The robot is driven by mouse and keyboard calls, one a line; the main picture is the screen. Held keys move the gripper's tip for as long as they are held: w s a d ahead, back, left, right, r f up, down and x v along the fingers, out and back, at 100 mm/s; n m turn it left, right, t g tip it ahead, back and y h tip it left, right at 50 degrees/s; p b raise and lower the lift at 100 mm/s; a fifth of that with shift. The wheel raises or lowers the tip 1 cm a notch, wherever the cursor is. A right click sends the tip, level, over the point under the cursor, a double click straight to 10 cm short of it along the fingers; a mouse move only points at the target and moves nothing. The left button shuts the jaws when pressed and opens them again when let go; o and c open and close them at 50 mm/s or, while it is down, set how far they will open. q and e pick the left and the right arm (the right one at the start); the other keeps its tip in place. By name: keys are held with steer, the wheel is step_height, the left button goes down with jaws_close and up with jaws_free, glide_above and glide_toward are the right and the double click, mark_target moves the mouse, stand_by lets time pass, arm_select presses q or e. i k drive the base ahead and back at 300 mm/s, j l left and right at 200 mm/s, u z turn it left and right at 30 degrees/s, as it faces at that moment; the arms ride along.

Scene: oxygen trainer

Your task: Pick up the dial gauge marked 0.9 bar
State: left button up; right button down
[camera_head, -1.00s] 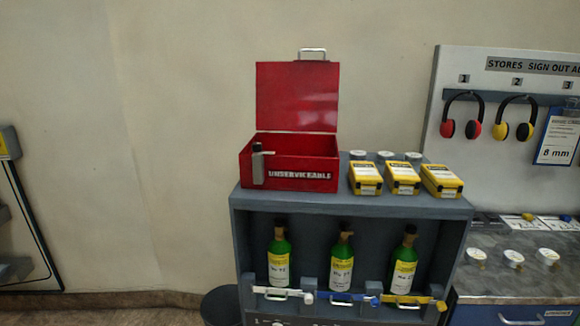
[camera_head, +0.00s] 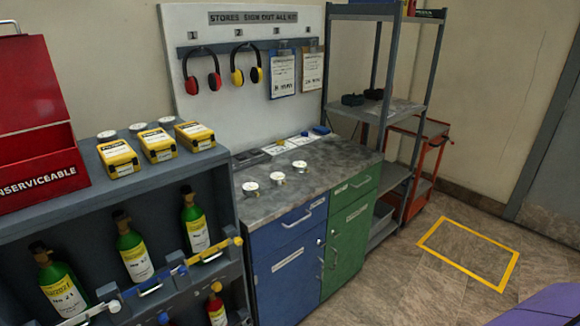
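Three small round white-faced dial gauges stand on the grey worktop (camera_head: 318,178): a left one (camera_head: 250,188), a middle one (camera_head: 277,178) and a right one (camera_head: 300,166). Their markings are too small to read, so I cannot tell which is 0.9 bar. More round white-topped items (camera_head: 137,128) sit behind the yellow boxes on the shelf unit; their markings are also unreadable. Neither of my grippers shows in the head view.
Yellow boxes (camera_head: 118,158) and a red UNSERVICEABLE box (camera_head: 40,170) stand on the grey shelf unit at left, above green bottles (camera_head: 133,248). Blue (camera_head: 290,262) and green (camera_head: 350,235) cabinets support the worktop. A yellow floor outline (camera_head: 440,262) and open floor lie at right.

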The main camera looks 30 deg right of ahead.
mark_target(299, 166)
steer(key=l+z, duration=0.1)
steer(key=z, duration=0.3)
steer(key=i+l+z, duration=0.1)
steer(key=z, duration=0.35)
